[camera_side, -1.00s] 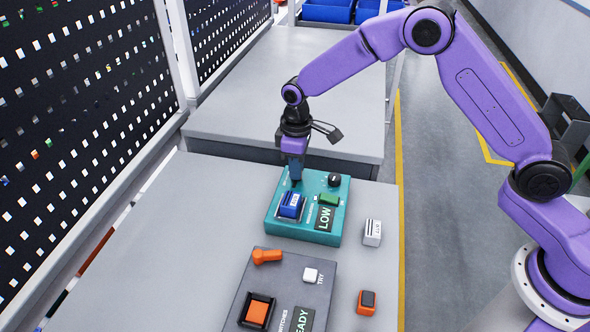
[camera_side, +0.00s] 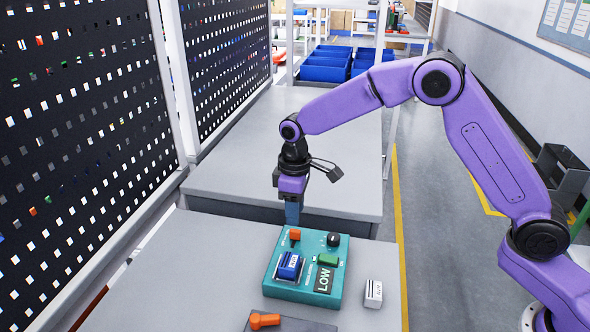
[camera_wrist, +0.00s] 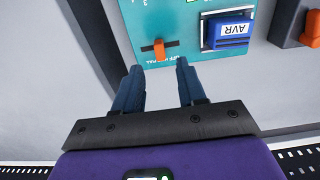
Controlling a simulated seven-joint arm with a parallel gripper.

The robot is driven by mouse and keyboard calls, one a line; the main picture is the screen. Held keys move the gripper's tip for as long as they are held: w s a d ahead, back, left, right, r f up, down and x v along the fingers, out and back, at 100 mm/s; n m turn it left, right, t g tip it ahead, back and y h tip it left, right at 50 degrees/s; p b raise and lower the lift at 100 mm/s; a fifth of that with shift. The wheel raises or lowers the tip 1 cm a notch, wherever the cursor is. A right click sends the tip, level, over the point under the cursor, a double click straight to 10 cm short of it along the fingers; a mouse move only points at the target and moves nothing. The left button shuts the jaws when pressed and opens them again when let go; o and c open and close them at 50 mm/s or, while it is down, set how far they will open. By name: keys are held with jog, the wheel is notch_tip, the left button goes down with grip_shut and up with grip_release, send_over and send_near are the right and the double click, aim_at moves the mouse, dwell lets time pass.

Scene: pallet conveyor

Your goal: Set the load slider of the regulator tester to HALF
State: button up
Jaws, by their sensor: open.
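The regulator tester (camera_side: 290,292) is a teal box on the grey table. Its orange load slider (camera_side: 295,235) sits at the box's far edge in the side view. In the wrist view the slider (camera_wrist: 160,49) stands near the middle of a short dark slot, beside small upside-down lettering I cannot fully read. My gripper (camera_side: 292,222) points down just behind and above the slider. In the wrist view its two blue fingers (camera_wrist: 156,72) are apart and empty, with the slider ahead of the gap, not between them.
The tester also carries a blue AVR block (camera_side: 289,265), a green switch (camera_side: 328,260) and a black knob (camera_side: 334,240). A white block (camera_side: 373,294) lies to its right. A grey box with an orange lever (camera_side: 265,321) is in front. A perforated panel (camera_side: 80,130) stands left.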

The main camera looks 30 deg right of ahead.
aim_at(295, 231)
notch_tip(295, 231, up, 12)
dwell(0.4)
jog(key=shift+s, duration=0.1)
jog(key=s+d+n, duration=0.1)
jog(key=s+d, duration=0.1)
jog(key=s, duration=0.7)
jog(key=s+d+n, duration=0.1)
jog(key=s+d, duration=0.1)
jog(key=s, duration=0.7)
jog(key=s+d+f, duration=0.2)
jog(key=s+d, duration=0.3)
jog(key=s, duration=0.3)
jog(key=s+d+f+n, duration=0.1)
jog(key=s+d+f, duration=0.1)
jog(key=s+d, duration=0.4)
jog(key=s, duration=0.3)
jog(key=shift+s+n, duration=0.25)
jog(key=shift+n, duration=0.05)
